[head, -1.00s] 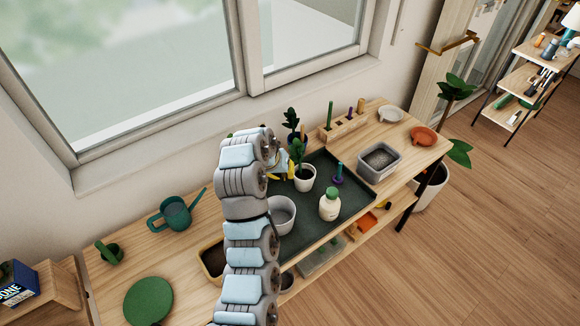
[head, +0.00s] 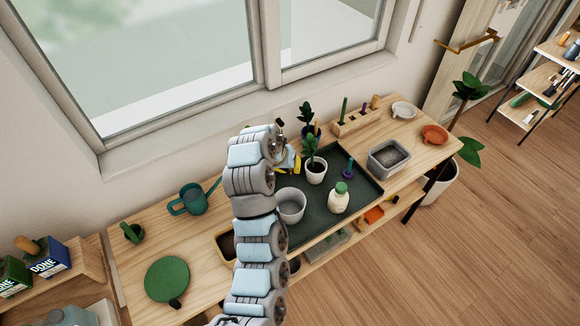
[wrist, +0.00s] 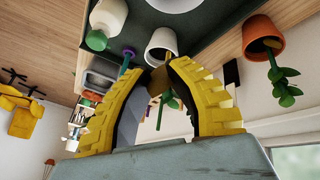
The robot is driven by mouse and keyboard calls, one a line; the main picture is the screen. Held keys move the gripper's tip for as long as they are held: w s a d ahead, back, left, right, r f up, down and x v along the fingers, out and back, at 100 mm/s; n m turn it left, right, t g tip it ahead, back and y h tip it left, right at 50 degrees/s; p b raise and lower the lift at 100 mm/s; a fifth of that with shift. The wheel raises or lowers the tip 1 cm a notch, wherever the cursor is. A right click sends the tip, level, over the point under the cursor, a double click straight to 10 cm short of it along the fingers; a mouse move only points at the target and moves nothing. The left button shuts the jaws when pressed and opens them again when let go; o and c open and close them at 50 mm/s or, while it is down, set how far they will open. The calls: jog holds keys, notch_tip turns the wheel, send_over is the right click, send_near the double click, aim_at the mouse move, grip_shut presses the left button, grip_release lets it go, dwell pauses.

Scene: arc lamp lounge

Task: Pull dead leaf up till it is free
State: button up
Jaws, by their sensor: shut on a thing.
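The potted plant, with dark green leaves in a white pot (head: 316,172), stands on the dark tray (head: 365,185). In the wrist view the white pot (wrist: 164,42) appears upside down, with green leaves (wrist: 171,103) partly behind the fingers. My gripper (wrist: 160,68) has yellow ribbed fingers, shut on a brown piece (wrist: 157,84) that looks like the dead leaf, close to the pot's rim. Whether the leaf is still joined to the plant cannot be told. In the head view my gripper (head: 291,161) is just left of the plant, partly hidden by my arm.
A second plant (head: 306,115) stands behind. A grey pot (head: 291,205), a white bottle with a green cap (head: 338,199) and a purple-handled tool (head: 348,171) are on the tray. A grey soil tub (head: 389,158) is to the right. The window is behind.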

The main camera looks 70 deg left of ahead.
jog(key=shift+r+p, duration=1.45)
jog(key=shift+r, duration=0.15)
jog(key=shift+w, duration=0.1)
